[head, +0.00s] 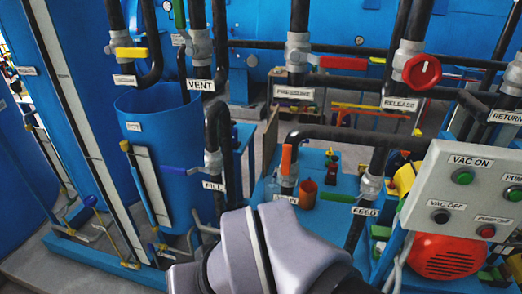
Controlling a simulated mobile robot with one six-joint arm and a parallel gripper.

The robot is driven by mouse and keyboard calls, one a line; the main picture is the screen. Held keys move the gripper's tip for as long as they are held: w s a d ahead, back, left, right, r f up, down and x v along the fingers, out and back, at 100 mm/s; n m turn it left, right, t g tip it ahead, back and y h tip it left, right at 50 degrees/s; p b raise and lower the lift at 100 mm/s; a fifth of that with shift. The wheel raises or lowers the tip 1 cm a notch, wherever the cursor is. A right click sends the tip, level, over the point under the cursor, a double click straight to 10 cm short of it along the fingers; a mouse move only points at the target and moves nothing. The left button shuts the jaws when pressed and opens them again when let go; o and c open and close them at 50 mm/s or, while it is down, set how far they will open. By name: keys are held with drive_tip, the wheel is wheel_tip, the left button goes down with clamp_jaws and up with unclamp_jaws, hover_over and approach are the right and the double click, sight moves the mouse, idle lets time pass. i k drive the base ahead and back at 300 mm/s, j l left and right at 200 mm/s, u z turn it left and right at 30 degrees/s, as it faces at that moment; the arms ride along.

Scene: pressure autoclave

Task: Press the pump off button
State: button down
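The pump off button (486,231) is a small red button at the lower right of a light grey control panel (462,204) in the head view, with a "PUMP OFF" label just above it. My grey arm links show at the bottom centre, to the left of the panel and apart from it in the picture. The fingers of my gripper are not in view. Nothing covers the red button.
The panel also has a green VAC ON button (463,176), a dark VAC OFF button (441,216) and a green pump button (514,193). A red motor (444,257) sits below it. Pipes, labelled valves and a blue tank (160,105) crowd the left and back.

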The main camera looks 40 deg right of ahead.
sight(488, 233)
drive_tip(key=k+z, duration=0.1)
drive_tip(key=z, duration=2.7)
